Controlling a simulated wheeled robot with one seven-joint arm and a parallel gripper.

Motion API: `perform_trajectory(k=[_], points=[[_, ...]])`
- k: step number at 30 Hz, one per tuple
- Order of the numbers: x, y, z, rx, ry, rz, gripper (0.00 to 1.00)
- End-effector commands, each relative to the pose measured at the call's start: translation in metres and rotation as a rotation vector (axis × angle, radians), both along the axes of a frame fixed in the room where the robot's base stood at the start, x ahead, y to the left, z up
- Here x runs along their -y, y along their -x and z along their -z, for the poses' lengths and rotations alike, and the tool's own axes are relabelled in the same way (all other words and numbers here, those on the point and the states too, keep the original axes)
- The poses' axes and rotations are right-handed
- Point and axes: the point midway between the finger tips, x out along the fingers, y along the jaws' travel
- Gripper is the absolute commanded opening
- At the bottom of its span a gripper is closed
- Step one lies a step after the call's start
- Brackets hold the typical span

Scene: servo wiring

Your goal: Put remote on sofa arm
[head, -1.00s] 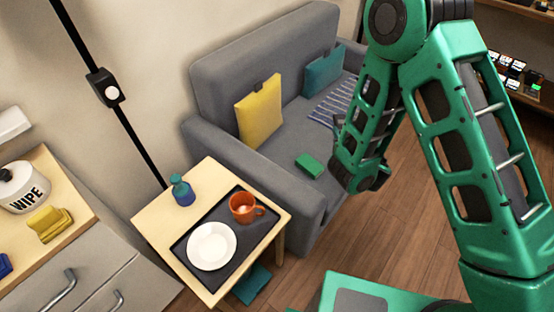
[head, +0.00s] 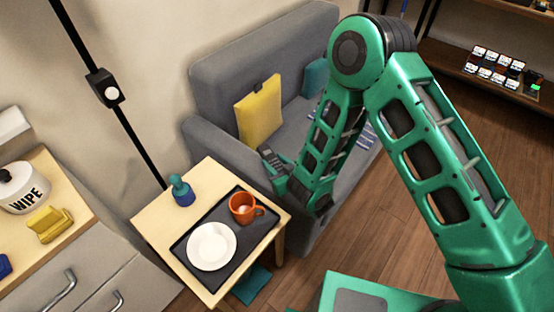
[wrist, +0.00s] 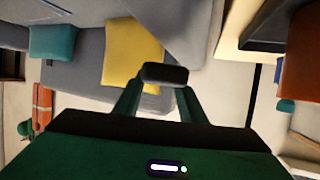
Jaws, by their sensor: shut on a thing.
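My gripper (head: 275,170) is shut on the dark remote (head: 267,157), which shows small buttons in the head view. In the wrist view, the remote (wrist: 165,73) sits between the fingertips with its end toward the camera. In the head view, the gripper and remote appear over the grey near sofa arm (head: 222,142). I cannot tell whether the remote touches it. My arm hides part of the sofa arm's front and part of the seat.
A yellow cushion (head: 258,110) and a teal cushion (head: 315,75) lean on the sofa back.

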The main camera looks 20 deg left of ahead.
Motion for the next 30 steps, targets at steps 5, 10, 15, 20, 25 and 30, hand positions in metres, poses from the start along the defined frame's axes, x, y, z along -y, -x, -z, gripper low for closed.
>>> perform_trajectory(k=[5, 10, 15, 20, 25, 30], points=[[0.001, 0.000, 0.020, -0.001, 0.002, 0.002, 0.09], [0.000, 0.000, 0.034, 0.001, 0.001, 0.002, 0.09], [0.001, 0.000, 0.044, 0.000, 0.000, 0.002, 0.09], [0.001, 0.000, 0.047, 0.001, 0.000, 0.002, 0.09], [0.001, 0.000, 0.047, 0.001, 0.000, 0.002, 0.09], [0.001, 0.000, 0.047, 0.002, 0.000, 0.003, 0.09]])
